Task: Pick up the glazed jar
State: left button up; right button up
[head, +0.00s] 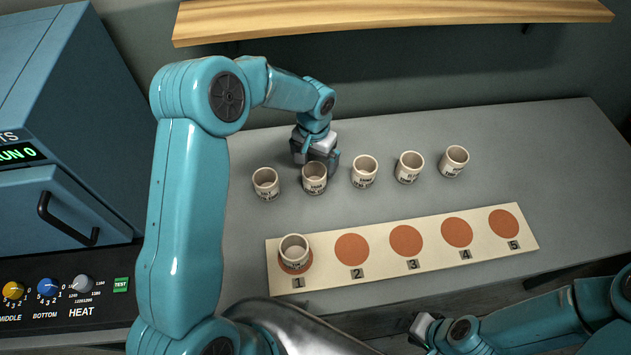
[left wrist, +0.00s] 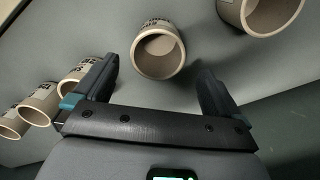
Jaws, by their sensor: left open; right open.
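Several similar cream jars with dark lettering stand upright in a row; I cannot tell by look which one is glazed. My left gripper (head: 318,153) is open just behind the second jar from the left (head: 314,181). In the left wrist view, that jar (left wrist: 160,52) shows mouth-on ahead of the gap between the open fingers (left wrist: 157,75), not gripped. Another jar (head: 293,250) stands on spot 1 of the board. My right gripper (head: 420,328) is open and empty at the front edge, low in the head view.
Neighbouring jars stand close on either side, the first (head: 266,183) and the third (head: 364,171). The numbered board (head: 330,276) has bare red spots 2 to 5. A wooden shelf (head: 390,20) hangs above the back. A blue kiln cabinet (head: 70,130) stands left. The table's right side is clear.

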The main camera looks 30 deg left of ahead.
aim_at(314, 178)
pick_arm(q)
jog(key=shift+s+d+f, duration=0.15)
jog(key=shift+d+f, duration=0.1)
jog(key=shift+f, duration=0.45)
jog(key=shift+s+d, duration=0.15)
jog(key=shift+s, duration=0.1)
jog(key=shift+s+f+b, duration=0.15)
jog(key=shift+b, duration=0.15)
notch_tip(314, 178, down, 5)
jog(key=shift+b, duration=1)
jog(key=shift+f, duration=0.1)
jog(key=shift+a, duration=0.2)
jog(key=shift+f, duration=0.1)
jog(key=c, duration=0.4)
jog(key=shift+d, duration=0.1)
jog(key=c, duration=0.8)
pick_arm(e)
jog(key=f, duration=0.1)
jog(key=s+f, duration=0.1)
jog(key=f, duration=0.1)
jog(key=shift+d, duration=0.1)
